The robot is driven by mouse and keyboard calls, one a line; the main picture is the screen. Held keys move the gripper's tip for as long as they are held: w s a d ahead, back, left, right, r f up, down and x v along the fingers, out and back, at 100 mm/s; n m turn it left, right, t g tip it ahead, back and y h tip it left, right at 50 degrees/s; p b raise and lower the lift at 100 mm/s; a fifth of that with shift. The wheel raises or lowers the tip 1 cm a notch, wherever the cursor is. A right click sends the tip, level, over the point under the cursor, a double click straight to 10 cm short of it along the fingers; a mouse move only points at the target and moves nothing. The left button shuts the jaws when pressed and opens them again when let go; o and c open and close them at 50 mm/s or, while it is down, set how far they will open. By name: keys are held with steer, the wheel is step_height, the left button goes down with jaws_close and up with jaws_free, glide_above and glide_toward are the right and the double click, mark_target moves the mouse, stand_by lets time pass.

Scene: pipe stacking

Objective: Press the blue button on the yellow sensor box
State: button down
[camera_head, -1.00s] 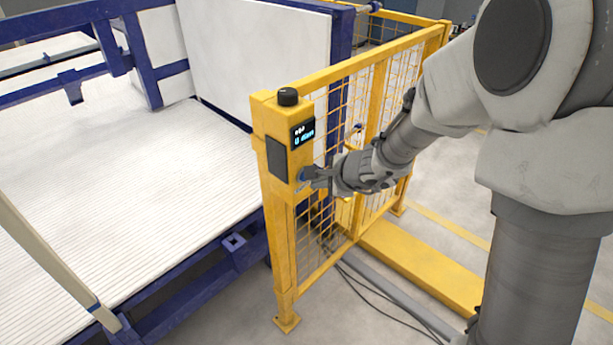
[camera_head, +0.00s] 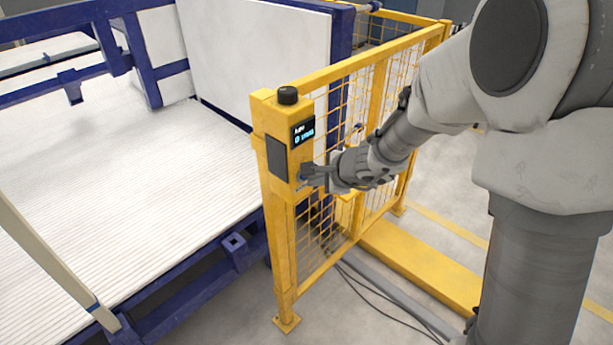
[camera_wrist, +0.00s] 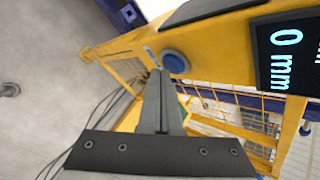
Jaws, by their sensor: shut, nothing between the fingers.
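The yellow sensor box (camera_head: 270,119) tops a yellow fence post, with a lit display (camera_head: 302,132) on its face. In the wrist view the display (camera_wrist: 288,58) reads 0 mm. The round blue button (camera_wrist: 175,62) shows beside the fingertips, just to their right. In the head view my gripper hides the button. My gripper (camera_head: 305,171) is shut and empty, its tips at the lower part of the box face. In the wrist view the shut fingers (camera_wrist: 157,72) point toward the box. I cannot tell whether the tips touch the button or the box.
A yellow mesh fence (camera_head: 375,100) runs back from the box, beside my arm. A blue frame with a white ribbed bed (camera_head: 130,190) stands to the left. A black knob (camera_head: 288,95) sits on top of the box. Cables (camera_head: 385,298) lie on the floor below.

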steer(key=shift+w+a, duration=0.25)
steer(key=shift+a, duration=0.1)
stand_by(0.8)
steer(key=shift+d, duration=0.1)
steer(key=shift+s+d+b, duration=0.45)
steer(key=shift+s+d, duration=0.1)
steer(key=shift+s+d+b, duration=0.3)
steer(key=shift+s+d, duration=0.45)
steer(key=shift+d, duration=0.25)
steer(key=shift+s+d+b, duration=0.3)
steer(key=shift+s+d, duration=0.45)
steer(key=shift+d, duration=0.25)
